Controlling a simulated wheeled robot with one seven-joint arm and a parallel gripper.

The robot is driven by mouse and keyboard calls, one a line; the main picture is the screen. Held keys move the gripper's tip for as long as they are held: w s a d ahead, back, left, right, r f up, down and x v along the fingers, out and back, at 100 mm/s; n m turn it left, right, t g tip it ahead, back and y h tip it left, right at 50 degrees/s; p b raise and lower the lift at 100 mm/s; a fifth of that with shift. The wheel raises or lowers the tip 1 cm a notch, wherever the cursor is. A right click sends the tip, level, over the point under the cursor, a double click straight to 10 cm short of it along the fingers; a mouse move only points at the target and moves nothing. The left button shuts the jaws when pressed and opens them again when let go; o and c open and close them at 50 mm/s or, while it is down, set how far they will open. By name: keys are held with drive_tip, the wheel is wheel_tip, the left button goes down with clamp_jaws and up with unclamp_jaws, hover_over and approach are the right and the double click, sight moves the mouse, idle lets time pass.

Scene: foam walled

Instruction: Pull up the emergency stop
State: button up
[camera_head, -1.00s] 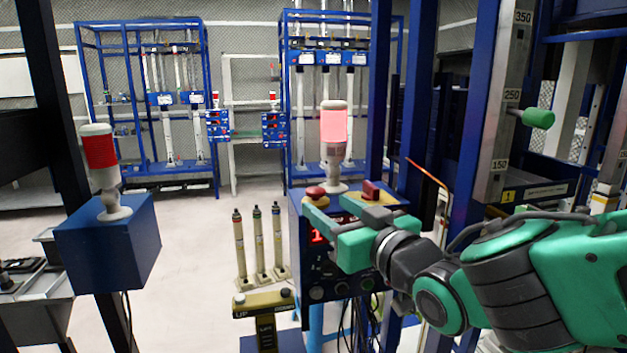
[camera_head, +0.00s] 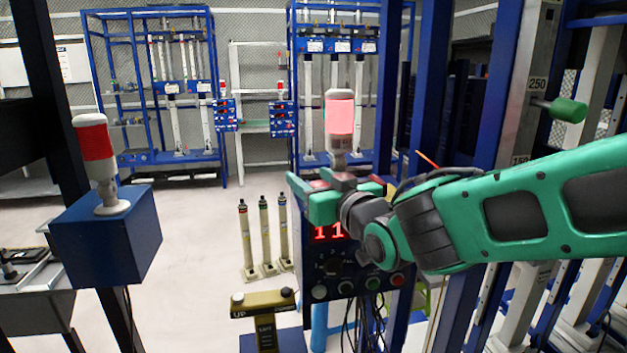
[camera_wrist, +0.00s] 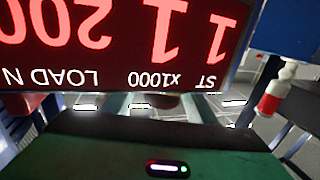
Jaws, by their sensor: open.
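The emergency stop is a red mushroom button on a yellow base on top of the blue control box. In the head view only a sliver of red (camera_head: 319,184) shows behind my gripper (camera_head: 308,188). In the wrist view a dark reddish round shape (camera_wrist: 166,100), likely the button, lies between my two green fingers. My gripper is open at the top of the box, above its red digit display (camera_head: 329,232). Whether a finger touches the button cannot be told; the button's base is hidden.
A lit red signal lamp (camera_head: 339,115) stands on the box just behind my gripper. A blue post (camera_head: 426,100) rises close on the right. A second lamp (camera_head: 96,150) on a blue box (camera_head: 105,235) stands left.

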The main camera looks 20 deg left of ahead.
drive_tip(key=shift+w+a, duration=0.25)
drive_tip(key=shift+c, duration=0.7)
clamp_jaws()
drive_tip(key=shift+r, duration=0.8)
drive_tip(key=shift+o, duration=0.7)
unclamp_jaws()
drive_tip(key=v, duration=1)
drive_tip(key=shift+s+d, duration=0.2)
drive_tip(key=shift+d, duration=0.15)
